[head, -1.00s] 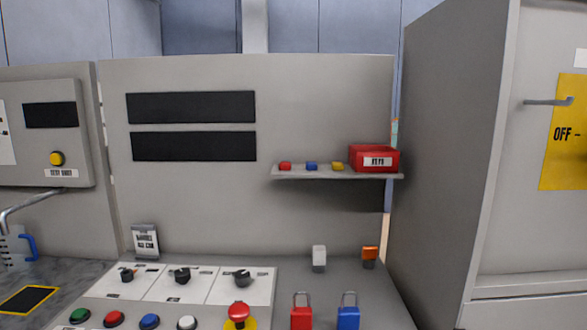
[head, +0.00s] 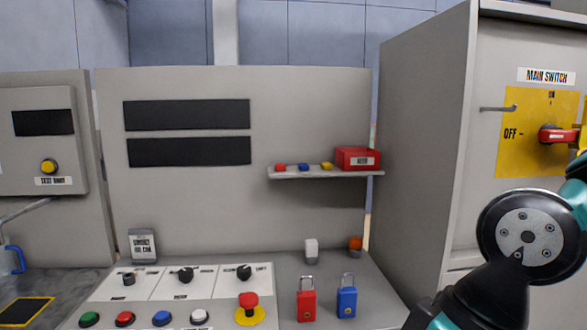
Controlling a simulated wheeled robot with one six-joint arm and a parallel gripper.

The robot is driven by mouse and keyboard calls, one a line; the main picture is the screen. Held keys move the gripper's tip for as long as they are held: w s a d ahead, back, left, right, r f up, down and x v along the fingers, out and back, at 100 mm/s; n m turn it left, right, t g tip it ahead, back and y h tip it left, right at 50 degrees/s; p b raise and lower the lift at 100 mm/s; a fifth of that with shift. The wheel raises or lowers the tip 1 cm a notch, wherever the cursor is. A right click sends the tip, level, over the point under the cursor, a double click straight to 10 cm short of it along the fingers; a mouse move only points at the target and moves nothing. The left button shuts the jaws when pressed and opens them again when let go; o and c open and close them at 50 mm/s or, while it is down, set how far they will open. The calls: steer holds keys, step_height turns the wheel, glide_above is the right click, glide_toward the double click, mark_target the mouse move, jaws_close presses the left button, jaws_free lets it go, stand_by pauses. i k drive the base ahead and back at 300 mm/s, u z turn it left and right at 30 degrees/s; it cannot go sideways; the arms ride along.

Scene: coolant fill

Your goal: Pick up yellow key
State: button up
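The yellow key (head: 326,167) lies on the small wall shelf (head: 300,174), between the blue key (head: 304,167) and a red box labelled as for keys (head: 357,159). The red key (head: 281,168) lies at the left end of the row. My arm shows at the lower right of the head view, well to the right of and below the shelf. My gripper is outside the picture, so its state is hidden. Nothing covers the yellow key.
Below the shelf is a console with knobs, coloured buttons and a red emergency button (head: 248,304). A red padlock (head: 306,303) and a blue padlock (head: 346,300) stand on it. A tall grey cabinet (head: 425,160) with a main switch (head: 556,135) rises on the right.

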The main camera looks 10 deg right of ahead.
mark_target(325, 166)
steer(key=k, duration=0.45)
steer(key=u, duration=0.8)
steer(key=i, duration=0.95)
steer(key=z, duration=0.55)
steer(key=i, duration=0.65)
steer(key=z, duration=0.6)
